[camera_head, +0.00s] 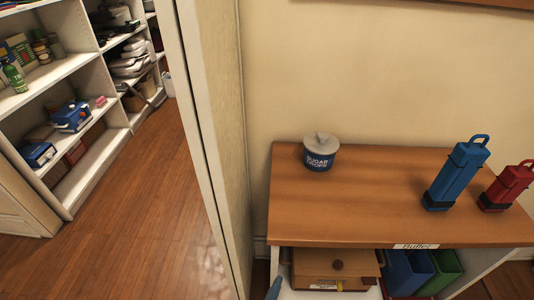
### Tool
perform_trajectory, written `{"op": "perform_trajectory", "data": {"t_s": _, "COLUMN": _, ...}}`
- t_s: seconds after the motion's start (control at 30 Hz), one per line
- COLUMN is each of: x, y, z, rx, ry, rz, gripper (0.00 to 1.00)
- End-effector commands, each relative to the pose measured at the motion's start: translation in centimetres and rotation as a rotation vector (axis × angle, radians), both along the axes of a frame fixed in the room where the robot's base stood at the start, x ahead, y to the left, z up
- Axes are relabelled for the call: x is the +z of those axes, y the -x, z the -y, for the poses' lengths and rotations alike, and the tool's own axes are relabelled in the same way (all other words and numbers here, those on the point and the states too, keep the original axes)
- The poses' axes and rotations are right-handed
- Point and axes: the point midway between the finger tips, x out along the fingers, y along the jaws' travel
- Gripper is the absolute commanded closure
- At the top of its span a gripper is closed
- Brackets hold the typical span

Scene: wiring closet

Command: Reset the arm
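My arm and my gripper cannot be made out in the head view. A small blue-grey piece (274,289) shows at the bottom edge, left of the lower shelf of the buffet. I cannot tell what it belongs to. No object is seen in any grip.
A wooden buffet (380,190) labelled "Buffet" holds a sugar jar (319,158), a blue bottle (457,174) and a red bottle (506,187). A wooden box (325,268) and blue and green bins stand below. A doorway at left opens onto clear floor (150,200) and stocked shelves (60,70).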

Motion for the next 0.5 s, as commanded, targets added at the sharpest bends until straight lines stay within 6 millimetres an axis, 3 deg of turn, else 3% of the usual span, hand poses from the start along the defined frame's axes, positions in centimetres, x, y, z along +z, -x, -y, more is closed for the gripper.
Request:
{"op": "perform_trajectory", "data": {"t_s": 0.1, "x": -2.4, "y": 2.2, "z": 3.4, "rx": -0.023, "ry": -0.182, "rz": -0.052, "gripper": 0.0}}
{"op": "perform_trajectory", "data": {"t_s": 0.27, "x": -4.6, "y": 6.9, "z": 7.5, "rx": -0.102, "ry": -0.564, "rz": -0.112, "gripper": 0.0}}
{"op": "perform_trajectory", "data": {"t_s": 0.37, "x": -4.5, "y": 10.1, "z": 9.2, "rx": -0.178, "ry": -0.826, "rz": -0.121, "gripper": 0.0}}
{"op": "perform_trajectory", "data": {"t_s": 0.5, "x": -2.6, "y": 14.5, "z": 10.8, "rx": -0.305, "ry": -1.203, "rz": -0.095, "gripper": 0.0}}
